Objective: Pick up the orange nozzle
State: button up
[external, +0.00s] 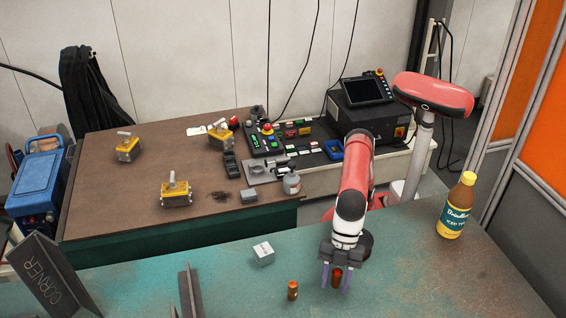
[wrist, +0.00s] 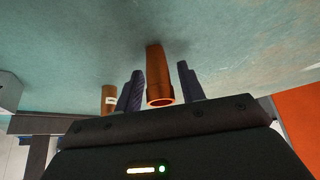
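The orange nozzle (wrist: 154,62) is a plain copper-orange tube with an open end towards the wrist camera. In the external view the nozzle (external: 337,275) looks darker and sits on the green bench between my fingers. My gripper (external: 336,286) points down over it at the front of the bench. In the wrist view my gripper (wrist: 159,74) is open, with one finger on each side of the nozzle and visible gaps to both. Where the nozzle meets the bench is partly hard to make out.
A similar orange piece with a pale label (external: 292,291) stands just left of my gripper. A grey block (external: 263,254) lies behind it, and a dark angle bar (external: 190,292) is further left. A yellow-brown bottle (external: 456,207) stands at the right. The bench between bottle and gripper is clear.

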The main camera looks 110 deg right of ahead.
jog(key=c, duration=0.8)
